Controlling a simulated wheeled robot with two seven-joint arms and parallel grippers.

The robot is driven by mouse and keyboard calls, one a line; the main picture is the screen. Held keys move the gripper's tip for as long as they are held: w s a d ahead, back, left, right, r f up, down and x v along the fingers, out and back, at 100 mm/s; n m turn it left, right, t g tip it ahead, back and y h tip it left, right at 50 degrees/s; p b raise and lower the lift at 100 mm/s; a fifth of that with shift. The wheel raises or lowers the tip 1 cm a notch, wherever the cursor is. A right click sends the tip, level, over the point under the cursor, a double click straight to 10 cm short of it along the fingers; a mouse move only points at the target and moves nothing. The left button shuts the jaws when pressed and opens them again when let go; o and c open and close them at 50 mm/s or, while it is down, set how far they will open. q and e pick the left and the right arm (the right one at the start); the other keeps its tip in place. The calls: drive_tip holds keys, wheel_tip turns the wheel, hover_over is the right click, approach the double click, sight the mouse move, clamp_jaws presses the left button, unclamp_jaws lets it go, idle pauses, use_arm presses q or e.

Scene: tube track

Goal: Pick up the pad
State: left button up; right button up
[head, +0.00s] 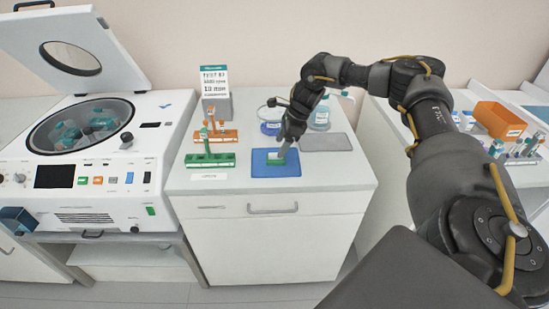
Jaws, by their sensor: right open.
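A small green pad (273,162) with a pale top lies on a flat blue mat (288,171) near the front middle of the white cabinet top. My right gripper (282,154) reaches down over the mat from the upper right. Its fingertips are at the pad, hiding part of it; I cannot tell whether they touch it. The right gripper is open. My left gripper is not in view.
A green rack (210,161) and an orange rack (222,136) stand left of the mat, before a test sign (214,79). A grey mat (327,142) lies to the right, bottles behind. An open centrifuge (85,150) stands left; an orange bin (498,120) is right.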

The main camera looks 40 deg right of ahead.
sight(276, 158)
drive_tip(key=shift+s+d+f, duration=0.1)
drive_tip(key=shift+d+f, duration=0.05)
drive_tip(key=shift+f, duration=0.2)
drive_tip(key=shift+f+p, duration=0.35)
drive_tip(key=shift+p, duration=0.1)
drive_tip(key=x, duration=0.2)
drive_tip(key=p+x, duration=0.1)
drive_tip(key=x, duration=0.1)
drive_tip(key=shift+w+f, duration=0.1)
drive_tip(key=shift+w, duration=0.25)
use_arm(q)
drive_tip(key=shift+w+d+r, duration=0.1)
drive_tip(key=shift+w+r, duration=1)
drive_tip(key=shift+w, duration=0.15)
use_arm(e)
drive_tip(key=shift+s, duration=0.15)
drive_tip(key=shift+c, duration=0.5)
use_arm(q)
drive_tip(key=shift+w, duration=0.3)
use_arm(e)
drive_tip(key=c, duration=1)
